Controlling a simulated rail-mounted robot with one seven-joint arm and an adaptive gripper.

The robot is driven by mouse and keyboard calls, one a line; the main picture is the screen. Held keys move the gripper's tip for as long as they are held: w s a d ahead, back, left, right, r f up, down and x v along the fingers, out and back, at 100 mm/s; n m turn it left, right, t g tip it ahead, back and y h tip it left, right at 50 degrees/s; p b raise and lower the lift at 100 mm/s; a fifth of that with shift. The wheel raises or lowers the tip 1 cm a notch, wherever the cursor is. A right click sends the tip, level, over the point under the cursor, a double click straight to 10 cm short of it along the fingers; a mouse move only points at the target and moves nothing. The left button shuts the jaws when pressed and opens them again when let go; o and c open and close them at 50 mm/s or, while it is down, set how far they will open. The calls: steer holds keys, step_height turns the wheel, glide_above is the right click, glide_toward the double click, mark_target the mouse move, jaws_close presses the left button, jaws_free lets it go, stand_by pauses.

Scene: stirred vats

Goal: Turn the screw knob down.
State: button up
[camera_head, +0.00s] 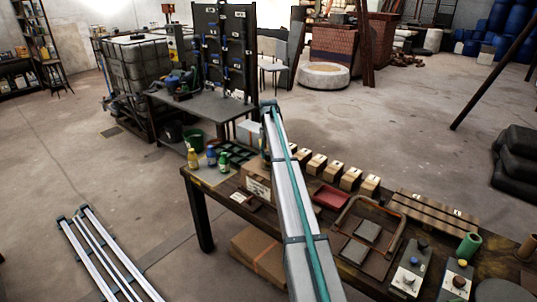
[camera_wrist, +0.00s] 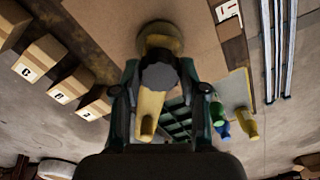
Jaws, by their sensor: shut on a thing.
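In the wrist view, a dark grey knob with a lobed edge (camera_wrist: 159,76) sits between the two fingers of my gripper (camera_wrist: 161,82), which is shut on it. A yellow rod-like part (camera_wrist: 149,113) extends from the knob toward the palm, and a round olive-yellow piece (camera_wrist: 160,38) shows beyond the knob. How these parts join is not clear. Behind them is a broad brown cardboard surface (camera_wrist: 100,25). In the head view, my arm covers the gripper and knob; a cardboard box (camera_head: 257,187) partly shows beside it on the workbench.
Small bottles (camera_head: 192,157) and a dark compartment tray (camera_head: 235,154) stand left of my arm on the bench.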

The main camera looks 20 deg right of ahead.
steer(key=shift+m, duration=0.3)
steer(key=o, duration=1.1)
steer(key=shift+o, duration=0.2)
step_height(320, 180, up, 12)
